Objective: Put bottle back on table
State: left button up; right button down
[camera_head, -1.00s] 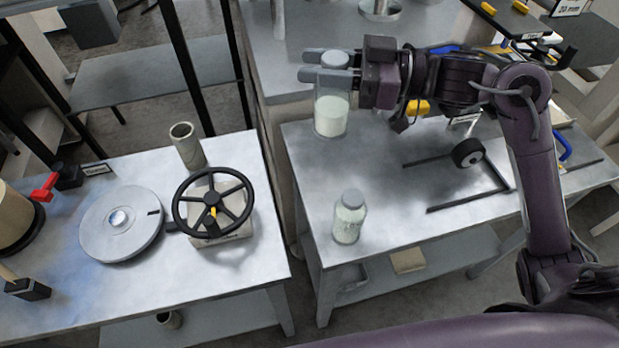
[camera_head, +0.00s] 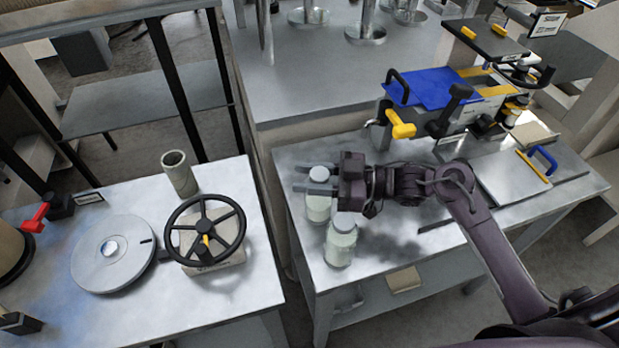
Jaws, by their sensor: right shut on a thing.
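A clear bottle with pale contents and a grey cap (camera_head: 318,209) is in my right gripper (camera_head: 316,181), whose fingers are shut around it near the cap. The bottle is upright over the left part of the right metal table (camera_head: 385,262). I cannot tell whether its base touches the tabletop. A second, similar bottle (camera_head: 341,246) stands on that table just in front of it, close to the left edge. In the picture the two bottles nearly touch. My left gripper is not in view.
A blue and yellow machine (camera_head: 435,90) stands at the back of the right table, with a blue-handled plate (camera_head: 535,165) to its right. The left table holds a black handwheel (camera_head: 205,230), a round grey disc (camera_head: 113,254) and a cardboard tube (camera_head: 180,174). A gap separates the tables.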

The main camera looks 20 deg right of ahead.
jog(key=shift+f, duration=0.5)
jog(key=c, duration=1)
grip_release()
jog(key=shift+d, duration=0.15)
jog(key=b+v, duration=0.2)
jog(key=v, duration=0.9)
jog(key=shift+s+d, duration=0.2)
jog(key=shift+d, duration=0.15)
